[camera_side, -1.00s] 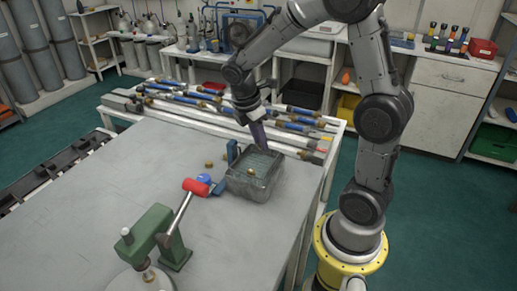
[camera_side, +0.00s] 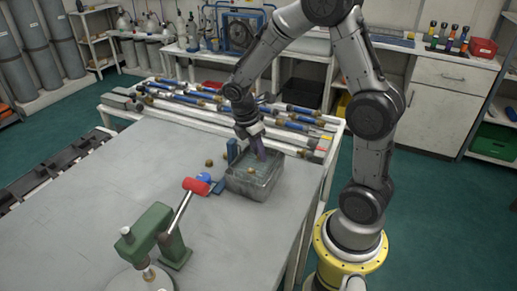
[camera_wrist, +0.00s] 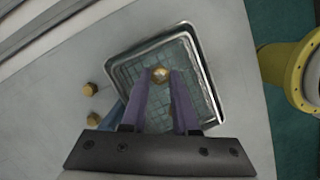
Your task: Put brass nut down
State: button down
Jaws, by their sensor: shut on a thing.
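My gripper (camera_side: 264,158) points down into a clear, glassy tray (camera_side: 262,192) on the grey bench. In the wrist view its purple fingertips (camera_wrist: 160,73) are shut on a brass nut (camera_wrist: 160,75), held over the tray's gridded floor. The tray's rim (camera_wrist: 208,75) surrounds the fingertips in that view. In the side view a brass nut (camera_side: 251,171) shows in the tray, just below and left of the fingertips. I cannot tell whether it is the same nut. The gap between the held nut and the floor cannot be judged.
Two brass nuts (camera_wrist: 90,88) lie on the bench left of the tray. A blue upright piece (camera_side: 232,150) stands at the tray's left edge. A red-handled lever on a green stand (camera_side: 155,237) is nearby. Rods (camera_side: 200,100) line the back rack.

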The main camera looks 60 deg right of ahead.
jog(key=c, duration=0.7)
grip_release()
jog(key=v, duration=1.2)
jog(key=s+a+r+m+t+y, duration=0.1)
jog(key=s+a+m+t, duration=0.1)
jog(key=s+a+m, duration=0.1)
jog(key=s+a+r+m+t+y, duration=0.1)
jog(key=s+a+m+t, duration=0.1)
jog(key=s+m, duration=0.3)
jog(key=s+a+r+m+t, duration=0.1)
jog(key=s+a+m+t, duration=0.2)
jog(key=s, duration=0.4)
jog(key=shift+a+r+m+y, duration=0.15)
jog(key=shift+a+m+y, duration=0.1)
jog(key=shift+a, duration=0.25)
jog(key=shift+a+r+m+y, duration=0.15)
jog(key=shift+a+r+m, duration=0.1)
jog(key=shift+a, duration=0.25)
